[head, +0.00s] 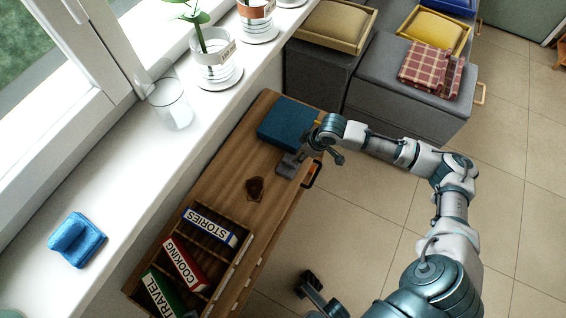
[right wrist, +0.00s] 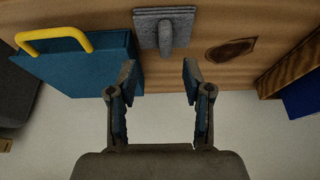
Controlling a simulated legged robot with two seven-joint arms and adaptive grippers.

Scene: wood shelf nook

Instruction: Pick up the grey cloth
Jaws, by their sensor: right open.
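The grey cloth (head: 289,166) lies on the wooden shelf top, beside the blue case. In the right wrist view the grey cloth (right wrist: 151,30) is a flat square with a raised fold in its middle. My right gripper (head: 322,152) is near the cloth at the shelf's front edge. In the right wrist view its two fingers (right wrist: 159,75) are apart with nothing between them, and the cloth lies beyond the fingertips. A dark gripper, my left one (head: 312,286), shows low in the head view, away from the cloth; its jaw opening is unclear.
A blue case (head: 284,120) with a yellow handle (right wrist: 55,38) is close beside the cloth. A dark brown patch (head: 255,188) and a book rack (head: 243,255) are on the shelf. The windowsill holds a blue cloth (head: 76,240), a glass (head: 171,105) and potted plants.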

